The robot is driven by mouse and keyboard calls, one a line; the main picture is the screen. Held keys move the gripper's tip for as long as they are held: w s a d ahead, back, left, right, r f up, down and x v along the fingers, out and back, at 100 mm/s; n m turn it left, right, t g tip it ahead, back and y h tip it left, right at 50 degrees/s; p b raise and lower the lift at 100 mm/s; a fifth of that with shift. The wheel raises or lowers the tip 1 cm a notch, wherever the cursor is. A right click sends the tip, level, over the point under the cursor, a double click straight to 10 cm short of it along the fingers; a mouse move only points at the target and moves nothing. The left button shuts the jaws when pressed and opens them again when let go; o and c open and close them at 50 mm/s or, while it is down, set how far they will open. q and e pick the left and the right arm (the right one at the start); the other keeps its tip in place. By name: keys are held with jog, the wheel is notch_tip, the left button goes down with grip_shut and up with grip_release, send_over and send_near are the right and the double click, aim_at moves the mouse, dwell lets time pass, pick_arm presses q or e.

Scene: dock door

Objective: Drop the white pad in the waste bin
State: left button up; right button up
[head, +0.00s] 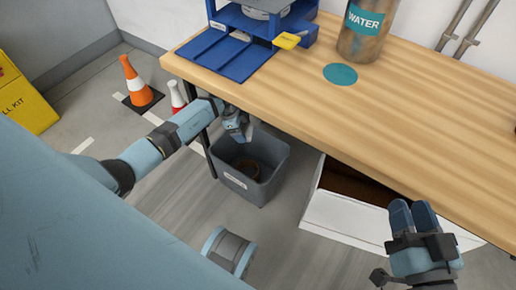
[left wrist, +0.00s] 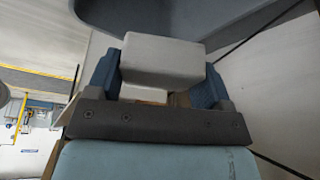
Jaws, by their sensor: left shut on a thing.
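The white pad (left wrist: 160,60) is a pale block gripped between the blue fingers of my left gripper (left wrist: 160,85) in the left wrist view. In the head view my left gripper (head: 240,132) points down over the back part of the grey waste bin (head: 262,190); the pad cannot be made out there. The bin stands on the floor below the table's front edge, with something brown inside. Its grey wall seems to show at the top of the left wrist view. My right gripper (head: 412,210) is at the lower right, its two blue fingers together, nothing seen between them.
The wooden table (head: 430,110) overhangs behind the bin. A white box (head: 340,222) stands right of the bin. An orange cone (head: 138,82) and a red-and-white object (head: 177,97) stand left.

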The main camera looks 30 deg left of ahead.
jog(key=f+n+b, duration=0.1)
jog(key=b, duration=0.1)
jog(key=w+f+n+b, duration=0.1)
jog(key=b, duration=0.1)
jog(key=d+f+n+b, duration=0.1)
jog(key=b, duration=0.1)
jog(key=shift+w, duration=0.4)
jog(key=shift+r, duration=0.1)
